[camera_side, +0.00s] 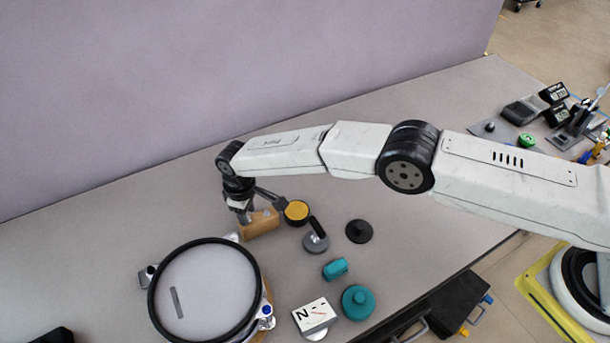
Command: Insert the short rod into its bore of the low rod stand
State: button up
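My gripper (245,219) points down at the left end of a tan wooden block (263,223), which may be the low rod stand. The fingers are small and dark here, and I cannot tell whether they are open or shut, or whether they touch the block. No bore shows clearly. I cannot make out the short rod for certain; a small silvery piece (233,237) shows just below the gripper, at the block's left end. A thin grey bar (176,302) shows inside the large black-rimmed ring.
The black-rimmed ring (151,302) is at front left. A yellow-topped disc (297,211), a grey disc with a black handle (316,242), a black disc (359,231), teal pieces (358,302) and an "N" card (314,316) lie to the right. The back left table is clear.

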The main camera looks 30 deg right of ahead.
dwell(0.4)
notch_tip(320, 180, up, 8)
dwell(0.7)
jog(key=shift+f, duration=0.1)
dwell(0.5)
jog(key=s+d+r+m, duration=0.1)
jog(key=d+r+m, duration=0.1)
jog(key=d+r, duration=0.35)
jog(key=s+d+r+m+t, duration=0.1)
jog(key=d+r, duration=0.1)
jog(key=d, duration=0.7)
jog(key=s+d+r+m, duration=0.2)
jog(key=d+r, duration=0.2)
jog(key=d, duration=0.3)
jog(key=s+d+r+m, duration=0.1)
jog(key=s+d+m, duration=0.1)
jog(key=s+d, duration=0.5)
jog(key=s+d+r+m+t, duration=0.1)
jog(key=s+d+m, duration=0.1)
jog(key=s+d, duration=0.5)
jog(key=s, duration=0.5)
jog(key=shift+s+t, duration=0.3)
